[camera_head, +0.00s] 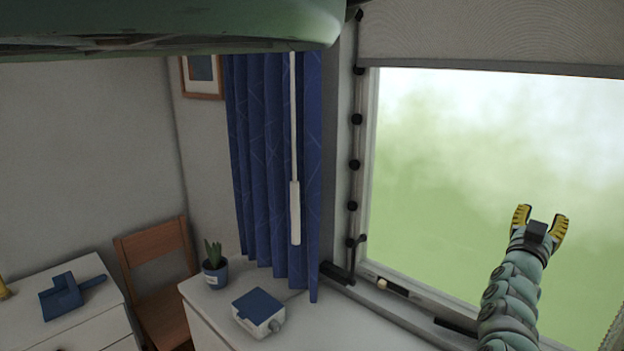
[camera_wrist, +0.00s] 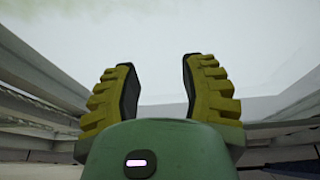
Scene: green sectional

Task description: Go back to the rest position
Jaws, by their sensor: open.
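My gripper (camera_head: 539,217) is at the right of the head view, raised in front of the bright window. Its two yellow ridged fingers stand apart with nothing between them. In the wrist view my gripper (camera_wrist: 160,92) points toward pale brightness, its fingers spread and empty. My arm comes up from the lower right edge of the head view.
The window (camera_head: 480,150) has a partly lowered blind (camera_head: 490,35) and a sill with small items. A blue curtain (camera_head: 262,160) hangs beside it. Below are a blue-topped box (camera_head: 258,311), a potted plant (camera_head: 214,267), a wooden chair (camera_head: 155,260) and a white dresser (camera_head: 85,325).

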